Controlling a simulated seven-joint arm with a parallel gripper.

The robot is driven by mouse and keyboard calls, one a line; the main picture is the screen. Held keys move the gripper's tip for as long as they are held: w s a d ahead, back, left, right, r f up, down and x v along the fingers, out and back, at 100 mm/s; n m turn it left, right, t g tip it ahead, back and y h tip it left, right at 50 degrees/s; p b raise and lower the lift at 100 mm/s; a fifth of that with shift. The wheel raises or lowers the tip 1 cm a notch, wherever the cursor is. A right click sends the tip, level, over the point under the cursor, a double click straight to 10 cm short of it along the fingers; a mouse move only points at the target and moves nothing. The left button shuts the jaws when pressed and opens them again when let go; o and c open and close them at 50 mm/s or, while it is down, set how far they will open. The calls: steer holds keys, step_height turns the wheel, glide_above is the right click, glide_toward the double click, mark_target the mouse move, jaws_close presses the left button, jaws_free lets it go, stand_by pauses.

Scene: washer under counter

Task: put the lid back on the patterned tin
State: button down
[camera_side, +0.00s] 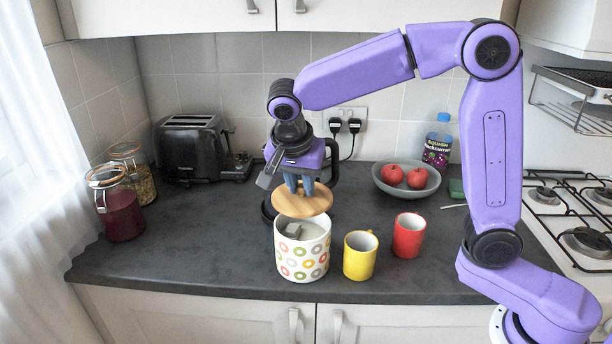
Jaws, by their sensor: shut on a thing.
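The patterned tin (302,258) is white with coloured rings and stands upright near the counter's front edge. Its top is open and something grey shows inside it. The round wooden lid (302,203) is above the tin's back rim, slightly tilted, and overlaps it in the picture. I cannot tell whether the lid touches the rim. My gripper (298,186) points down and is shut on the lid from above. The part of the lid that it grips is hidden between the fingers.
A yellow mug (360,256) and a red mug (408,236) stand close to the tin's right. A bowl (407,188) with red apples and a squash bottle (438,142) are behind. A toaster (190,150) and two jars (117,205) stand left. The counter left of the tin is clear.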

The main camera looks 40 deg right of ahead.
mark_target(300, 199)
steer(key=shift+f, duration=2.4)
steer(key=shift+f, duration=0.2)
stand_by(0.4)
steer(key=shift+c, duration=2.1)
jaws_free()
steer(key=shift+r, duration=3.5)
